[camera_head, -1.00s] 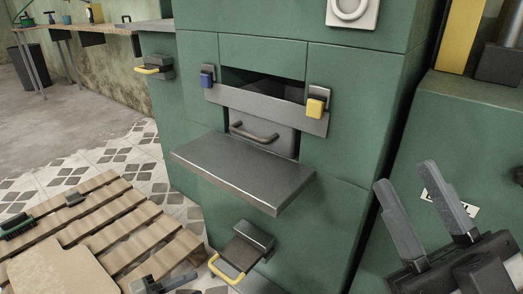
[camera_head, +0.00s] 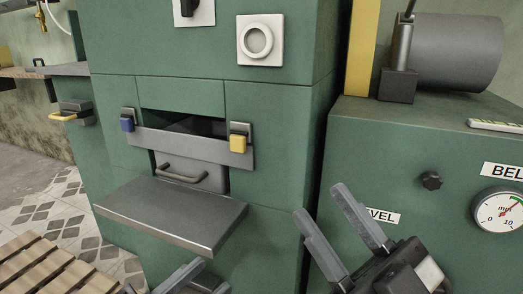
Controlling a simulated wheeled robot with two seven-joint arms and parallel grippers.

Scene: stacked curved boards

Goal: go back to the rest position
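My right gripper (camera_head: 328,212) is at the lower right, in front of the green cabinet. Its two grey fingers point up and stand apart with nothing between them. My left gripper (camera_head: 172,284) shows only in part at the bottom edge, below the metal shelf. Its finger parts are cut off by the frame, so its opening cannot be judged.
A green machine (camera_head: 285,108) fills the middle, with a grey metal shelf (camera_head: 172,217) jutting out. It carries a blue knob (camera_head: 127,124) and a yellow knob (camera_head: 238,144). A gauge (camera_head: 498,211) is on the right cabinet. A wooden pallet (camera_head: 40,268) lies at lower left.

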